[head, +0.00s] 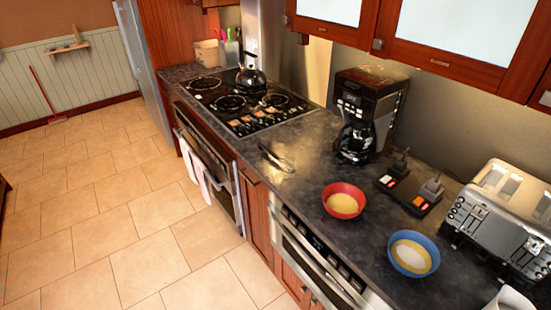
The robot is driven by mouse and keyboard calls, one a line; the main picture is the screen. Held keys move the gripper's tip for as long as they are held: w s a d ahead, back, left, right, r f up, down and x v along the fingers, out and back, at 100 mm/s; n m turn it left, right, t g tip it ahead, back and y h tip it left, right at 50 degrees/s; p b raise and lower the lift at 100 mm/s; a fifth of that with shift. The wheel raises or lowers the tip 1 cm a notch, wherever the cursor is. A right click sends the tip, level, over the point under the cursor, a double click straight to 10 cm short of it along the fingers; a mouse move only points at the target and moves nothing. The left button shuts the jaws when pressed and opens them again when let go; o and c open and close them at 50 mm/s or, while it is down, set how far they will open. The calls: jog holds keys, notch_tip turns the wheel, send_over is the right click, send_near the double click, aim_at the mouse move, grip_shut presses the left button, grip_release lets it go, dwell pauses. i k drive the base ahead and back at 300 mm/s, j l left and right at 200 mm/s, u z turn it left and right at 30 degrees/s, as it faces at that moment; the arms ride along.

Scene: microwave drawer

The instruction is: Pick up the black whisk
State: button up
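A thin, elongated dark and shiny utensil (277,158) lies on the dark countertop (305,150) between the stove and the coffee maker. It looks like the black whisk, but it is too small to be certain. It lies near the counter's front edge, to the right of the stove. Nothing covers it.
A black stovetop (217,103) with a kettle (250,79) is left of the utensil. A coffee maker (366,110), red bowl (343,200), blue bowl (413,254), black tray (409,190) and toaster (500,212) stand to the right. Cabinets (460,40) hang above. The tiled floor (100,210) is open.

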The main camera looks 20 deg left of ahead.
aim_at(262, 146)
jog(key=i+j, duration=0.1)
jog(key=j, duration=0.45)
jog(key=j+u, duration=0.1)
jog(key=j, duration=0.45)
jog(key=i+j, duration=0.15)
jog(key=j, duration=0.4)
jog(key=i+j+u, duration=0.1)
jog(key=j, duration=0.45)
jog(key=i+j, duration=0.4)
jog(key=i+j+u, duration=0.15)
jog(key=i+j, duration=0.55)
jog(key=i, duration=0.3)
jog(key=i+u, duration=0.1)
jog(key=i, duration=0.2)
